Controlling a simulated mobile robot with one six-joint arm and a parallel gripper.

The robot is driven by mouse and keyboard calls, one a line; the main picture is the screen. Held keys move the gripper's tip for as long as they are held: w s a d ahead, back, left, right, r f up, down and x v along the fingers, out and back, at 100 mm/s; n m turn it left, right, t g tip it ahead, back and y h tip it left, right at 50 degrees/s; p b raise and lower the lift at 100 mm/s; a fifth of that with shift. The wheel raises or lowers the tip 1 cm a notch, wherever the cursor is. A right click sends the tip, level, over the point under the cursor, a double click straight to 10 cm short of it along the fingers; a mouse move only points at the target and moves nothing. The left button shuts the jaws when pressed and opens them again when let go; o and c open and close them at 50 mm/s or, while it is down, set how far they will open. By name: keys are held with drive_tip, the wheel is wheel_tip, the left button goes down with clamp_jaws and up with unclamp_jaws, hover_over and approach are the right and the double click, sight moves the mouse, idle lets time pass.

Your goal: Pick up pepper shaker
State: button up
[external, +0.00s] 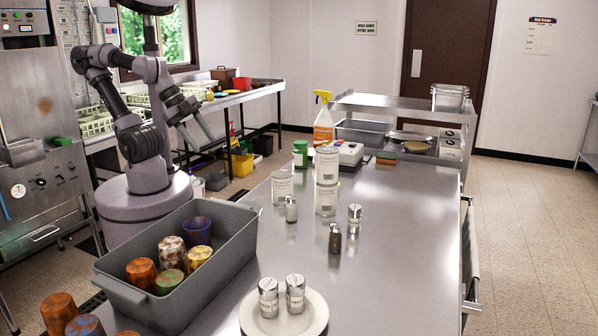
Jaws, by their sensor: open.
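A small glass shaker with dark contents and a metal top, which looks like the pepper shaker (335,239), stands upright on the steel counter (400,270). A shaker with pale contents (354,221) stands just behind it to the right. Another small shaker (291,210) stands to its left and farther back. Two more shakers, a left one (268,298) and a right one (295,294), stand on a white plate (316,318) at the front. My gripper (205,128) is open and empty, raised left of the counter, well away from the shakers.
A grey bin (232,262) with several colourful cups is at the counter's left. A green-lidded container (300,154) and a spray bottle (323,125) are farther back. The counter's right side is clear.

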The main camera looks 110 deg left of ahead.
drive_tip(key=shift+o, duration=1.4)
drive_tip(key=w+r+n+p, duration=0.3)
drive_tip(key=w+r, duration=0.4)
drive_tip(key=w, duration=0.3)
drive_tip(key=n+g+p, duration=0.2)
drive_tip(key=n+p, duration=0.4)
drive_tip(key=n, duration=0.3)
hover_over(334, 224)
drive_tip(key=s+d, duration=0.3)
drive_tip(key=s, duration=0.2)
wheel_tip(334, 224, down, 9)
drive_tip(key=shift+n+y, duration=0.3)
drive_tip(key=shift+y, duration=0.1)
drive_tip(key=b+x, duration=0.2)
drive_tip(key=x, duration=0.4)
drive_tip(key=b+x, duration=0.2)
drive_tip(key=x, duration=0.4)
drive_tip(key=b+x, duration=0.2)
drive_tip(key=x, duration=0.3)
drive_tip(key=shift+d+f, duration=0.25)
drive_tip(key=shift+f, duration=0.25)
drive_tip(key=shift+r, duration=0.15)
